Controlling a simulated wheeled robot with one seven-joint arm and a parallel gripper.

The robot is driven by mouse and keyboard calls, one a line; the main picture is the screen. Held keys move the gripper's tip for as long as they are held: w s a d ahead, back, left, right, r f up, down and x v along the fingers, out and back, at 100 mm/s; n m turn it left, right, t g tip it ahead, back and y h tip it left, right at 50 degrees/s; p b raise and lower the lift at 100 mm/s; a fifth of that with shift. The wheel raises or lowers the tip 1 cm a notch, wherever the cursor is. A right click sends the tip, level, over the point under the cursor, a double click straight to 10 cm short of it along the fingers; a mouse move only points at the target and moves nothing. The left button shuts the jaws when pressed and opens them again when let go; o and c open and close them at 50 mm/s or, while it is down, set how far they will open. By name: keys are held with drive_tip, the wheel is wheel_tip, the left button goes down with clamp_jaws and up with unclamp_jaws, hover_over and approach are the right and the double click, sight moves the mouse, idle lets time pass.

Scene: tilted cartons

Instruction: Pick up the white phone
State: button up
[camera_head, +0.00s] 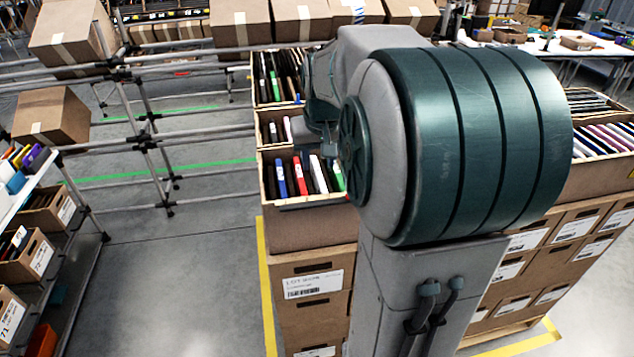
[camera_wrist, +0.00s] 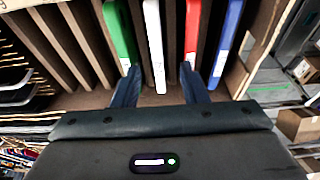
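The white phone (camera_wrist: 154,45) stands on edge in a slot of a divided carton, and in the head view it shows as a thin white edge (camera_head: 318,172). In the wrist view my gripper (camera_wrist: 160,70) is open, one finger on each side of the phone's near end, with visible gaps. I cannot tell how deep the fingers reach. A green phone (camera_wrist: 121,35) is on the left of the white one, and a red phone (camera_wrist: 191,30) and a blue phone (camera_wrist: 226,42) are on its right. In the head view my arm hides most of the gripper.
Brown dividers separate the slots of the carton (camera_head: 305,204). More cartons of upright items lie behind it and at the right (camera_head: 602,181). A rail frame (camera_head: 150,140) and a shelf (camera_head: 40,200) stand at the left, with open floor between (camera_head: 180,270).

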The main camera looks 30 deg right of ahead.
sight(318, 172)
drive_tip(key=p+x, duration=0.1)
drive_tip(key=x, duration=0.3)
drive_tip(key=shift+w+d+f, duration=0.15)
drive_tip(key=shift+w+d, duration=0.05)
drive_tip(key=shift+w, duration=0.05)
drive_tip(key=shift+c, duration=0.3)
clamp_jaws()
